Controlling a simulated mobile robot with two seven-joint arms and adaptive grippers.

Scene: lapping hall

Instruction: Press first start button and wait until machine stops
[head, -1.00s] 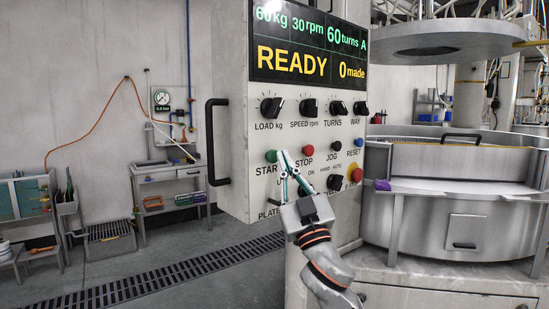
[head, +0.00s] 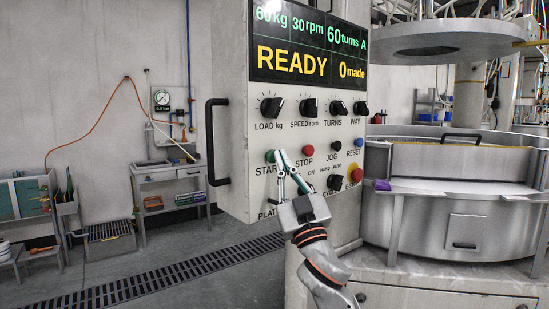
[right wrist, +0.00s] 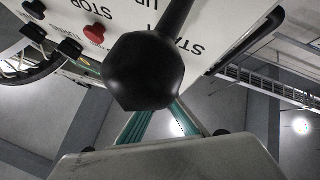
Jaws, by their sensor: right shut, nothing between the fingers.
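The control panel (head: 238,150) hangs in the middle of the head view, its display (head: 308,45) reading READY and 0 made. The green start button (head: 270,156) is at the left of the lower row, beside the red stop button (head: 307,151), which also shows in the right wrist view (right wrist: 94,33). My right gripper (head: 280,152) is shut and empty, its tips just right of the start button; contact cannot be told. In the wrist view a black knob-like shape (right wrist: 147,72) hides the fingertips and the start button. My left gripper is out of view.
A black handle (head: 211,142) sticks out from the panel's left side. Right of the panel stands a round steel machine (head: 440,215) under a raised ring plate (head: 440,42). A purple item (head: 382,185) lies at its rim.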

